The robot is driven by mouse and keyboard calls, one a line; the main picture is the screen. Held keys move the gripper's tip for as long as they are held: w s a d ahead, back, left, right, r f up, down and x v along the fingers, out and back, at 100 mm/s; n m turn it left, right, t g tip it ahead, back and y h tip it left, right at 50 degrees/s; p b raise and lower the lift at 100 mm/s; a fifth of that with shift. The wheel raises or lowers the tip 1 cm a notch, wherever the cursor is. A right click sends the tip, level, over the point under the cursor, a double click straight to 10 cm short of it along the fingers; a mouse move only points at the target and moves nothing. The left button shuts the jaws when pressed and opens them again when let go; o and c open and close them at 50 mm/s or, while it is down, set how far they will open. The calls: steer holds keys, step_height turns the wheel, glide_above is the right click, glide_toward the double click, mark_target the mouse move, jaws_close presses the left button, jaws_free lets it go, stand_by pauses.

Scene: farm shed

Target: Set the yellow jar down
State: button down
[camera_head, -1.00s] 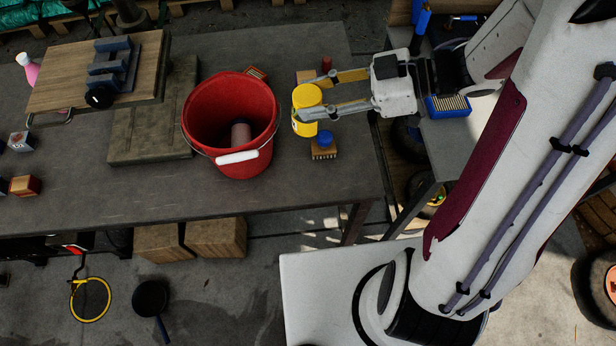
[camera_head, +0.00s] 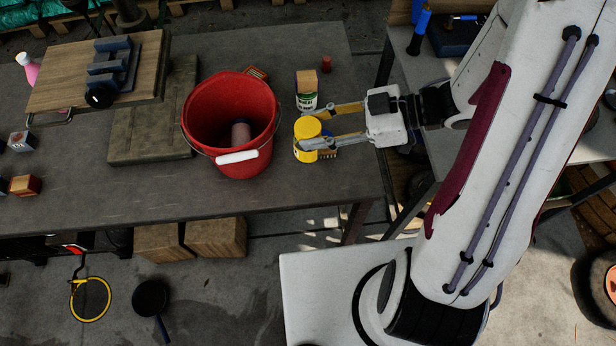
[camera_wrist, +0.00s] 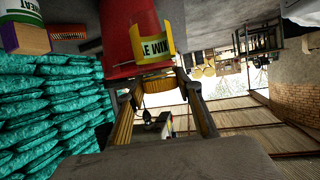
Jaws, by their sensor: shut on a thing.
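The yellow jar (camera_head: 306,136) is between the fingers of my gripper (camera_head: 322,128), right of the red bucket and over the right part of the grey table. My gripper is shut on it. In the wrist view, which is upside down, the jar (camera_wrist: 153,45) shows a pale label between the two fingertips (camera_wrist: 156,74). The jar looks upright. I cannot tell whether its base touches the table.
A red bucket (camera_head: 215,95) holding a cylinder stands close left. A can (camera_head: 307,102) with a wooden block (camera_head: 306,82) on top stands just behind the jar. A brush (camera_head: 329,153) is partly hidden beside the jar. Bare table (camera_head: 300,185) lies in front.

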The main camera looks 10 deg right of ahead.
mark_target(315, 153)
steer(key=shift+f, duration=1.6)
steer(key=shift+f, duration=0.15)
steer(key=shift+f, duration=2.75)
steer(key=shift+f, duration=2.1)
steer(key=shift+f, duration=0.1)
steer(key=c, duration=1.4)
jaws_free()
